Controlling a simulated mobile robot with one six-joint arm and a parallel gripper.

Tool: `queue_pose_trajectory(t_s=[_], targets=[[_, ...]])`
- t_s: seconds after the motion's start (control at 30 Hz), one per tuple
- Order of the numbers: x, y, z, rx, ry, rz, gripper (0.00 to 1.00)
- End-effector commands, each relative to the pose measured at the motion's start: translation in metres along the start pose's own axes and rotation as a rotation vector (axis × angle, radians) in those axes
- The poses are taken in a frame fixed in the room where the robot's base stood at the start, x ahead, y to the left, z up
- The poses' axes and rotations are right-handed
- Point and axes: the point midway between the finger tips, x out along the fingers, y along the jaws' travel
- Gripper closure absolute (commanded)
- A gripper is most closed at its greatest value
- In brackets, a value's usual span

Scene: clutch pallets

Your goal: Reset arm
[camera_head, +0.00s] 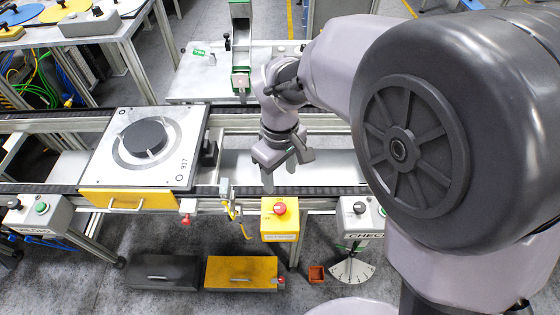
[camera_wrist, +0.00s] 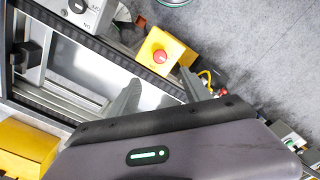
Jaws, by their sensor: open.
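My gripper (camera_head: 284,168) hangs from my bent arm over the conveyor, to the right of the pallet. In the wrist view its two fingers (camera_wrist: 162,95) stand apart with nothing between them, so it is open and empty. The arm's large dark joint cover fills the right of the head view and hides what lies behind it. A white square pallet (camera_head: 118,165) with a dark round disc (camera_head: 145,138) sits on the conveyor to the left, apart from my gripper.
A yellow box with a red emergency button (camera_head: 279,209) stands at the conveyor's front edge, close below my gripper. Conveyor rails (camera_head: 320,190) run across. A black case (camera_head: 165,272) and a yellow case (camera_head: 240,272) lie on the floor. A green-fronted post (camera_head: 240,80) stands behind.

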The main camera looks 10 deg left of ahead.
Motion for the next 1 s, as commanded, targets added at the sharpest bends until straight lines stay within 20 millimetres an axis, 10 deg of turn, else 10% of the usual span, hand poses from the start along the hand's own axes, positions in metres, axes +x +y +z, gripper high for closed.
queue_pose_trajectory(t_s=[0.67, 1.0], targets=[[-0.024, 0.005, 0.007, 0.046, 0.019, 0.003, 0.44], [-0.031, 0.015, 0.188, 1.079, 0.444, 0.018, 0.44]])
